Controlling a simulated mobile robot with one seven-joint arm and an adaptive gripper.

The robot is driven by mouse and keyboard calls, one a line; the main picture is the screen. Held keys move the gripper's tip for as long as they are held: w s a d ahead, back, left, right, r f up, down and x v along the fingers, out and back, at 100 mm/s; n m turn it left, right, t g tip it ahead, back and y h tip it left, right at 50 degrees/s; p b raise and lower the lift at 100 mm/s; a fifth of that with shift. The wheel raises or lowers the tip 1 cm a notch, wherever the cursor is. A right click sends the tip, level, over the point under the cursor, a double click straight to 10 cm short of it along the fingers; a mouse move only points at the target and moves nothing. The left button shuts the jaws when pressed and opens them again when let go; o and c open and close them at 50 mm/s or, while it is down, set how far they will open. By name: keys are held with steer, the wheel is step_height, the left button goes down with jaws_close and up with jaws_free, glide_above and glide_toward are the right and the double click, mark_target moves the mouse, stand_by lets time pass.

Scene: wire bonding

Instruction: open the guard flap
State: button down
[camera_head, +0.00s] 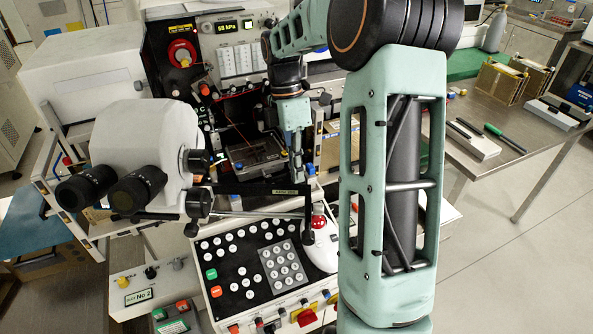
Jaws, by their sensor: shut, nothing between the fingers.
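My arm rises on the right of the head view, and its far end reaches down into the bonding machine. My gripper (297,171) points down beside the work area and looks shut, with nothing visible in it; its fingertips are small and partly lost against the dark parts. A dark bar with a small label (285,191), which may be the guard flap's edge, spans the front of the work area, just below the gripper. I cannot tell whether the gripper touches it or whether the flap is open or shut. The work stage (252,155) lies behind it.
A white microscope head with black eyepieces (138,190) stands to the left. A button panel (252,268) and a white mouse-shaped control with a red knob (320,243) are in front. A red knob (181,54) is behind. A steel bench (480,115) stands right.

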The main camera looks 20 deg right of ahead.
steer(key=shift+s+f+t+b, duration=0.55)
steer(key=shift+f+t+b, duration=0.05)
steer(key=shift+f+b, duration=0.1)
steer(key=shift+s+f, duration=0.25)
steer(key=shift+f, duration=0.05)
